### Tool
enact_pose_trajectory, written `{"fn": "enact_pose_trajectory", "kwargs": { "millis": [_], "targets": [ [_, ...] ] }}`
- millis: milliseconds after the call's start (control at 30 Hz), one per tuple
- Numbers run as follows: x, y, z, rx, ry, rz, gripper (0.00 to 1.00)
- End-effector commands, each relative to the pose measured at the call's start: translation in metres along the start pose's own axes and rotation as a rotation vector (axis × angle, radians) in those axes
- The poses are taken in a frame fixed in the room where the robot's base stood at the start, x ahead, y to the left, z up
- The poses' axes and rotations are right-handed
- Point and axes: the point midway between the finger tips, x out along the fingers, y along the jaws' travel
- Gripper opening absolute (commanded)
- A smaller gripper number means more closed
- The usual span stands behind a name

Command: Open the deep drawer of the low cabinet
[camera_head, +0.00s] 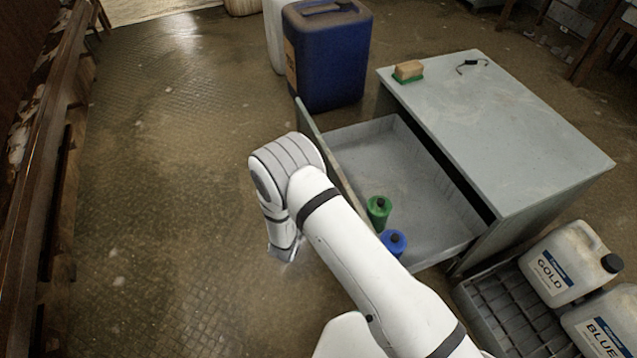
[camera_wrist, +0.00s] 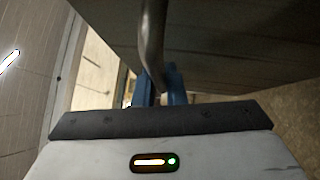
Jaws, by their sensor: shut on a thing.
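The low grey cabinet (camera_head: 500,125) stands at the right of the head view. Its deep drawer (camera_head: 432,190) is pulled well out to the left, with its inside showing. A green bottle (camera_head: 379,208) and a blue bottle (camera_head: 392,243) stand in the drawer near its front. My gripper (camera_wrist: 160,95) is shut on the curved metal handle (camera_wrist: 152,40) of the drawer front in the wrist view. The drawer front (camera_wrist: 220,45) fills the upper right there. In the head view my arm hides part of the drawer front and the handle.
A sponge (camera_head: 408,70) and a small dark item (camera_head: 472,64) lie on the cabinet top. A blue canister (camera_head: 328,55) stands just beyond the drawer. A GOLD jug (camera_head: 567,262) and a BLUE jug (camera_head: 603,322) stand by a dark grate (camera_head: 512,318). The floor to the left is clear.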

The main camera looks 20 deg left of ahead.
Motion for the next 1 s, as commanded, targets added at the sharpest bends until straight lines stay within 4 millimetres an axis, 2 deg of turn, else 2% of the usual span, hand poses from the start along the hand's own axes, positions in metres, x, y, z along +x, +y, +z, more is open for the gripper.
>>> {"fn": "enact_pose_trajectory", "kwargs": {
  "millis": [100,133,367,667,767,1000],
  "targets": [
    [0.003,0.003,-0.003,0.010,0.004,0.005,0.00],
    [0.003,0.003,-0.003,0.010,0.005,0.005,0.13],
    [0.002,0.002,-0.001,0.006,0.002,0.003,0.32],
    [-0.002,0.002,-0.001,0.003,0.001,0.001,0.32],
    [-0.014,0.003,-0.001,0.003,0.004,0.001,0.32],
    [-0.055,0.003,-0.001,0.001,0.004,0.002,0.32]
  ]
}}
